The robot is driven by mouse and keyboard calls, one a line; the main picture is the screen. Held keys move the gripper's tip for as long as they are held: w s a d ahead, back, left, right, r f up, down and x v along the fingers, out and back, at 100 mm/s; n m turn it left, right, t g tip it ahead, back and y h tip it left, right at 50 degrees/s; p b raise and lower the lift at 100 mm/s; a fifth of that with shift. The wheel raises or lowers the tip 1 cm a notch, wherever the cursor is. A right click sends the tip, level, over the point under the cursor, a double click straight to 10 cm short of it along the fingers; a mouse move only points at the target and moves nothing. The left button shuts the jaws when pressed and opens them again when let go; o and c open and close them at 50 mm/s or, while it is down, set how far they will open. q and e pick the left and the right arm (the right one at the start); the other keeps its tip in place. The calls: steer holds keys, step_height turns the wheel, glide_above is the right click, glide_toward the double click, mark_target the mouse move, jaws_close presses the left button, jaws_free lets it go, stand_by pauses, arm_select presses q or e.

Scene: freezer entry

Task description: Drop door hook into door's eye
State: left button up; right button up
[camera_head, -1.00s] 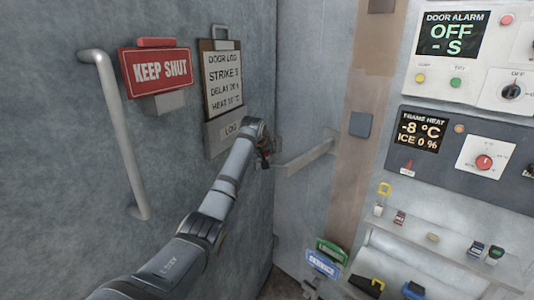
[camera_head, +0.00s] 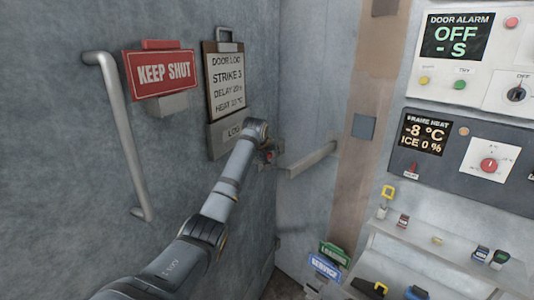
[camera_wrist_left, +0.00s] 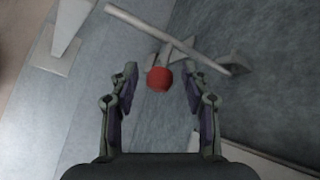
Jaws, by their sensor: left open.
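My left gripper (camera_head: 268,155) is at the grey door (camera_head: 165,215), below the log board and near the door's edge. In the left wrist view the gripper (camera_wrist_left: 160,90) is open, with a red knob (camera_wrist_left: 160,79) lying between and slightly beyond its fingertips, not clamped. A grey rod (camera_wrist_left: 175,38) with small fittings runs slantwise just beyond the knob; it looks like the door hook, but how it joins the knob is unclear. I cannot make out the door's eye for certain. My right gripper is not in view.
A grey bar (camera_head: 312,159) juts from the frame wall close right of my gripper. The log board (camera_head: 224,95), a red sign (camera_head: 160,74) and a long handle (camera_head: 118,135) are on the door. Control panels and a cluttered shelf (camera_head: 440,250) stand at the right.

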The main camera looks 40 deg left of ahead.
arm_select(q)
steer(key=v, duration=1.1)
steer(key=shift+s, duration=0.2)
